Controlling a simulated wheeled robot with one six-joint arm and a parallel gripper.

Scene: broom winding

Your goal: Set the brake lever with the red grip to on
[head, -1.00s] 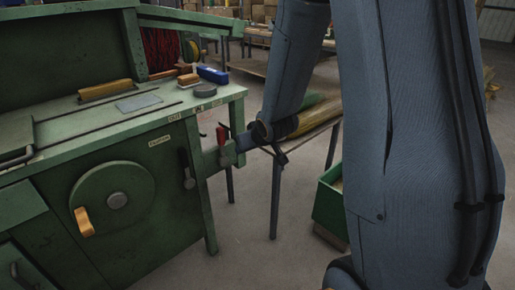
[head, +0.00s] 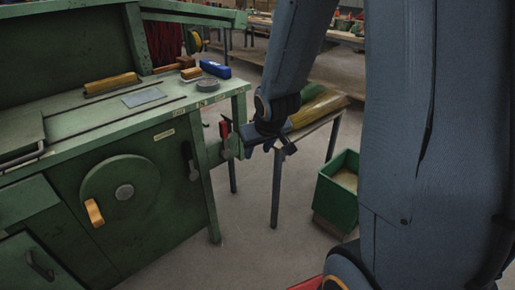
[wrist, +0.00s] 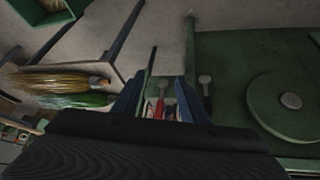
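The brake lever with the red grip (head: 224,130) stands about upright on a bracket at the right end of the green machine (head: 170,215). In the wrist view the red grip (wrist: 161,104) shows between my two blue fingers. My gripper (head: 243,144) is just right of the lever in the head view, its fingers pointing at the machine. In the wrist view my gripper (wrist: 160,92) is open, with a gap on each side of the grip; I cannot tell whether anything touches. My wrist hides part of the lever's surroundings.
A second lever with a black grip (head: 187,155) is on the machine's front, left of the red one. A round wheel (head: 124,178) with a wooden handle is further left. A table (head: 277,160) with broom bristles is behind my gripper. A green crate (head: 337,205) stands on the floor.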

